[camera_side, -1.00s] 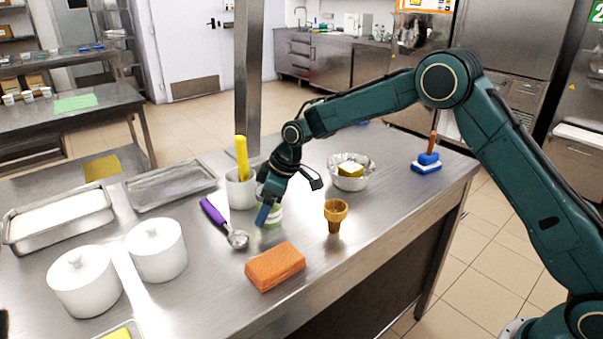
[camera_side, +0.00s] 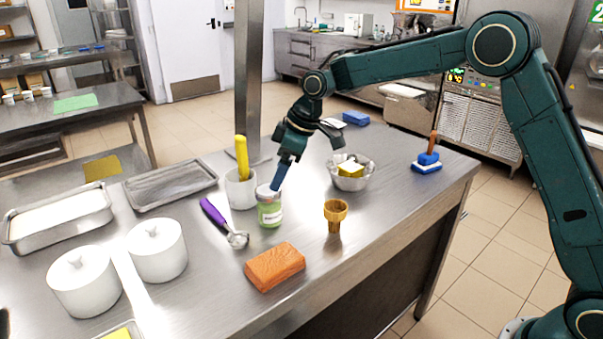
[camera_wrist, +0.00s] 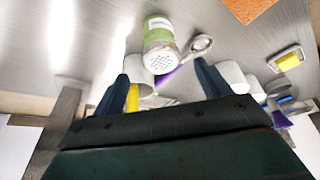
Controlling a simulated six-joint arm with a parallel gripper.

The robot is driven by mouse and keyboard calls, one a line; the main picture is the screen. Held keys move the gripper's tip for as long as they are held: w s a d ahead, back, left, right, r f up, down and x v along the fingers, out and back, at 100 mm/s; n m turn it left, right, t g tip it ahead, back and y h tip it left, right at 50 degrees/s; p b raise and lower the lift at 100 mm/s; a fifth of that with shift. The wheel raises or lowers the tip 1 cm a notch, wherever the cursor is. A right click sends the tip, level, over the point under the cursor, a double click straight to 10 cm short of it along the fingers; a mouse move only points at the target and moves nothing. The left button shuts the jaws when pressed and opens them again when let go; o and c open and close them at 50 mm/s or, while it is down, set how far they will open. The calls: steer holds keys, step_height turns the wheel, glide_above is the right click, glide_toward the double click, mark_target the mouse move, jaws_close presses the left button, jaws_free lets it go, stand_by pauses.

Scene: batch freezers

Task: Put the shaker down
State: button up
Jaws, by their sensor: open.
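The shaker (camera_side: 270,209) has a green and white label and a pale lid. It stands upright on the steel table, just right of a white cup. In the wrist view the shaker (camera_wrist: 160,42) shows its perforated lid beyond the fingers, with clear space between it and them. My gripper (camera_side: 279,180) is above the shaker, its blue fingers pointing down near the lid. In the wrist view my gripper (camera_wrist: 160,84) has its two fingers spread apart with nothing held between them.
The white cup (camera_side: 240,192) with a yellow-handled tool stands close on the left. A purple-handled scoop (camera_side: 222,221) lies in front. An orange block (camera_side: 274,267), a cone (camera_side: 335,215) and a metal bowl (camera_side: 350,178) stand nearby. Two white lidded pots (camera_side: 156,250) are at left.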

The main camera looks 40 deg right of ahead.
steer(key=shift+v, duration=0.75)
steer(key=s+d+r+m+t+h, duration=0.1)
steer(key=s+d+r+m, duration=0.15)
steer(key=s+r, duration=0.45)
steer(key=s+d+r+m, duration=0.2)
steer(key=s+d+r, duration=0.15)
steer(key=s, duration=0.65)
steer(key=s+d+f+m+h, duration=0.1)
steer(key=s+d+m, duration=0.1)
steer(key=s, duration=0.9)
steer(key=s+d+f+m+t+h, duration=0.1)
steer(key=s+d+f+m, duration=0.1)
steer(key=s, duration=0.9)
steer(key=shift+w+d+m, duration=0.1)
steer(key=shift+m, duration=0.15)
